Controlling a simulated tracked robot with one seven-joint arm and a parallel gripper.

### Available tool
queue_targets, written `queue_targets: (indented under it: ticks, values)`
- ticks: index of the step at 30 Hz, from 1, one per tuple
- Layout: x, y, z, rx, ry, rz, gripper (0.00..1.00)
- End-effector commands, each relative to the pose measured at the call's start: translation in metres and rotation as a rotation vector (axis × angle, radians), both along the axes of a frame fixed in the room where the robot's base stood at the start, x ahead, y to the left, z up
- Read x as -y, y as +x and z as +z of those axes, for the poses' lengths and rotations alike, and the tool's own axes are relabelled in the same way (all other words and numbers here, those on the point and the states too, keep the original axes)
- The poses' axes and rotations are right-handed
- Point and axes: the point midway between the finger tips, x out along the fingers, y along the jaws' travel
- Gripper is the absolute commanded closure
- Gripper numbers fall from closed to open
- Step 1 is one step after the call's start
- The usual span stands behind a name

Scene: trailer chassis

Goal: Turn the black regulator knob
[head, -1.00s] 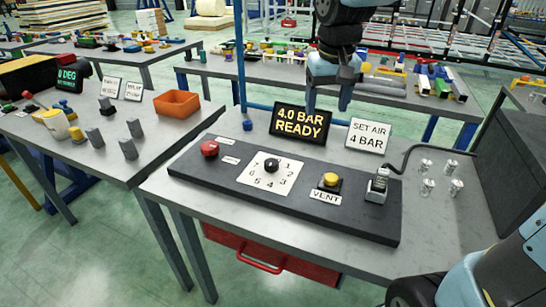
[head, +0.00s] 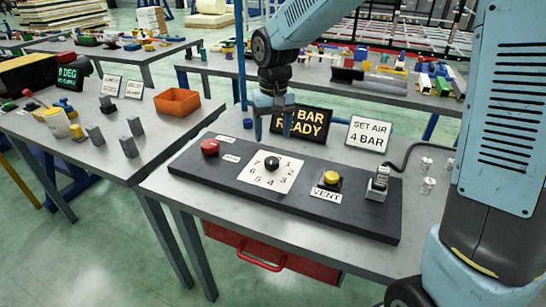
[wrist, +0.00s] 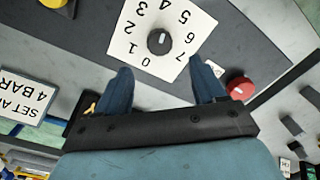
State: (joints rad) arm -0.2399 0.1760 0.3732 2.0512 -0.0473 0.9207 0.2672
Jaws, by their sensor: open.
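The black regulator knob (head: 272,163) stands on a white numbered dial plate (head: 285,181) on the dark panel. It also shows in the wrist view (wrist: 160,42), beyond and between my fingertips. The direction of its pointer is too small to read surely. My gripper (head: 273,135) is open and empty, with fingers down, above and behind the knob and apart from it. Its two blue fingertips (wrist: 161,68) show in the wrist view. The display (head: 310,122), partly hidden by my gripper, shows "BAR READY". A "SET AIR 4 BAR" card (head: 368,137) stands right of it.
On the panel (head: 225,178), a red button (head: 210,147) sits left of the dial. A yellow VENT button (head: 331,178) and a grey cable fitting (head: 377,186) sit right of it. Small metal parts (head: 428,185) stand at the right. The space directly above the knob is clear.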

Motion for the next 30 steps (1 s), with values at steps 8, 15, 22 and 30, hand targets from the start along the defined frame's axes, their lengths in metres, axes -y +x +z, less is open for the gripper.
queue_targets:
  ticks: [8, 15, 22, 30]
  values:
    - [-0.001, -0.001, -0.05, -0.003, -0.001, 0.001, 0.31]
    - [-0.002, -0.002, -0.08, -0.002, -0.001, 0.001, 0.31]
    - [-0.002, -0.001, -0.089, 0.001, 0.0, 0.002, 0.31]
    - [-0.002, -0.001, -0.089, 0.001, 0.0, 0.001, 0.34]
